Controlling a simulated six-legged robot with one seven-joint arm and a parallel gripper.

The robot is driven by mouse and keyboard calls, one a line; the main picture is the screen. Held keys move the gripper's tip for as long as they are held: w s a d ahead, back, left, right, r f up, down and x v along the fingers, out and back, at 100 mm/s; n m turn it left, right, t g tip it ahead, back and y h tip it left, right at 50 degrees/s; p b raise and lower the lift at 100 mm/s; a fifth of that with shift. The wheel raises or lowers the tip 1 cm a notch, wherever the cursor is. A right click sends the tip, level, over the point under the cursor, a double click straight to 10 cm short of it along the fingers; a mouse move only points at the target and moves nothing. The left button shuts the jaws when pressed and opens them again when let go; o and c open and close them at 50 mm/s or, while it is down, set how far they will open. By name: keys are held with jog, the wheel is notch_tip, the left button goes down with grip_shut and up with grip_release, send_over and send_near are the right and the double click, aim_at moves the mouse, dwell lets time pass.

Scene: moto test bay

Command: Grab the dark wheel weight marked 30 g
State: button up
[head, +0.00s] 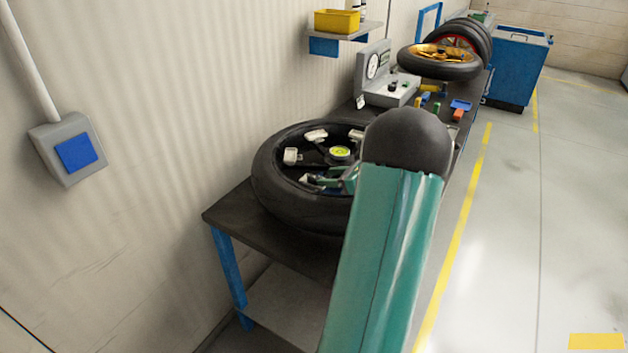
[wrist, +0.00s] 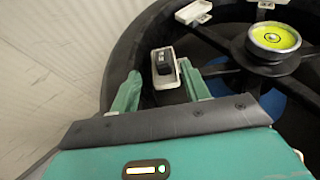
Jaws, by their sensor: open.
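A small dark block, the wheel weight (wrist: 163,60), lies in a white tray (wrist: 165,84) inside the wheel, in the wrist view. A pale mark shows on it but is too small to read. My gripper (wrist: 160,72) is open, its teal fingers on either side of the tray, with the weight near the line between the fingertips. Contact with the tray cannot be told. In the head view my gripper (head: 322,181) is low over the near black wheel (head: 275,190), partly hidden by my arm. The weight cannot be made out there.
A round yellow-green level (wrist: 274,37) sits at the wheel's hub, right of my gripper. Other white trays (wrist: 193,13) stand around the wheel. The dark bench (head: 232,212) runs along the wall, with a gauge box (head: 388,88) and a gold-rimmed wheel (head: 440,68) farther back.

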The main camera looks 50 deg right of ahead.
aim_at(314, 176)
jog(key=x, duration=0.4)
jog(key=shift+w+d+f, duration=0.1)
jog(key=shift+w+f, duration=0.05)
jog(key=shift+w, duration=0.25)
grip_shut()
